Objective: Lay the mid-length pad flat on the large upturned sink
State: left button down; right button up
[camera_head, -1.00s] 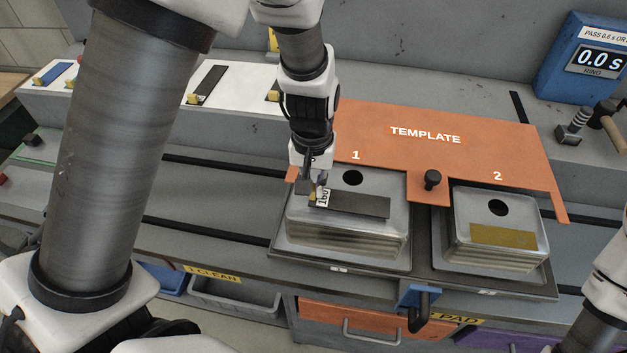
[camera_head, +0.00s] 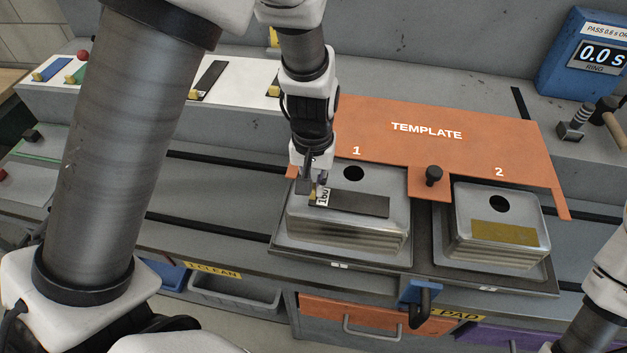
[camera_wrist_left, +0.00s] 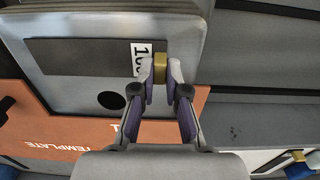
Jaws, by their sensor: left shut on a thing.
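The pad is a dark flat strip (camera_head: 360,205) with a white label and a yellow tab at its left end. It lies along the flat top of the large upturned metal sink (camera_head: 350,240), in front of the round hole. I see no clear gap under it, but cannot tell whether it fully touches. My left gripper (camera_head: 318,192) is shut on the yellow tab. The left wrist view shows the fingertips (camera_wrist_left: 160,70) on either side of the tab, with the pad (camera_wrist_left: 85,57) over the sink (camera_wrist_left: 60,95). My right gripper is out of view.
An orange template plate (camera_head: 450,150) borders the sinks behind, with a black knob (camera_head: 433,176) between them. A smaller upturned sink (camera_head: 465,205) at right carries an olive-yellow pad (camera_head: 503,235). More pads lie on a white strip (camera_head: 150,92) at back left.

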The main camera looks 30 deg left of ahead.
pick_arm(q)
jog(key=shift+f, duration=0.3)
dwell(0.5)
jog(key=c, duration=1.1)
grip_release()
jog(key=o, duration=0.5)
jog(key=shift+o, duration=0.2)
jog(key=shift+r, duration=0.1)
notch_tip(320, 180, up, 7)
jog(key=p, duration=0.6)
jog(key=shift+p, duration=0.35)
